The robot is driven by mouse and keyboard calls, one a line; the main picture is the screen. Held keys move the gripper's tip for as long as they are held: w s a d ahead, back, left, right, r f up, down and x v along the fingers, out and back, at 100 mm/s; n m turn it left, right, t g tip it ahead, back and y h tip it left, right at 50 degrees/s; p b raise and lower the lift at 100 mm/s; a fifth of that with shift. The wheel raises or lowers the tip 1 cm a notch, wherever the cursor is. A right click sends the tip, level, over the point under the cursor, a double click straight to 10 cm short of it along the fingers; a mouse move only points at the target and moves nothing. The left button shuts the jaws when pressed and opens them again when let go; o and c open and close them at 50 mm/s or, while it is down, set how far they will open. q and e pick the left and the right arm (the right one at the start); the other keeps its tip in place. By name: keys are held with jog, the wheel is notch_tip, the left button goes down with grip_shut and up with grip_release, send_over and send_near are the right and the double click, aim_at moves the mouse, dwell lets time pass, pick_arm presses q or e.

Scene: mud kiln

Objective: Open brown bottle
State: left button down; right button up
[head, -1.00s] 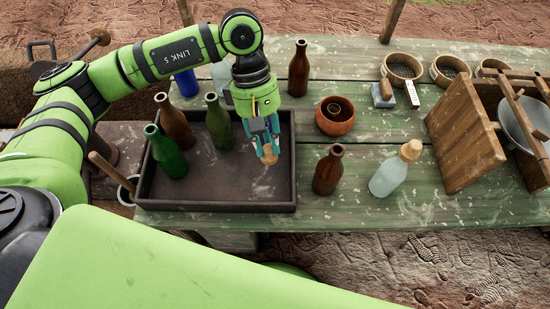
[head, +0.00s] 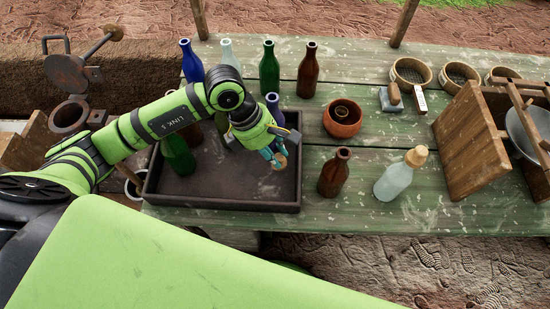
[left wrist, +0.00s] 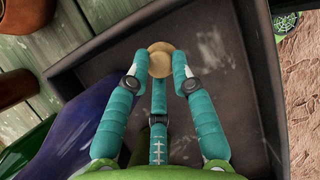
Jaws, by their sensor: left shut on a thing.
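A brown bottle (head: 334,172) stands upright on the table just right of the dark tray (head: 225,203), and its mouth shows no stopper. Another brown bottle (head: 308,72) stands upright at the back of the table, also with no visible stopper. My left gripper (head: 277,158) is above the right part of the tray, left of the nearer brown bottle and apart from it. It is shut on a tan cork (head: 280,163). In the left wrist view the cork (left wrist: 161,60) sits between the teal fingertips (left wrist: 159,72), over the tray floor. My right gripper is not in view.
Green bottles (head: 178,157) and a blue bottle (head: 272,106) are at the tray.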

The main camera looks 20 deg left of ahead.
pick_arm(q)
jog(key=shift+f+p, duration=0.35)
jog(key=shift+f, duration=1.65)
jog(key=c, duration=1.5)
grip_release()
jog(key=shift+f, duration=0.1)
jog(key=shift+o, duration=0.9)
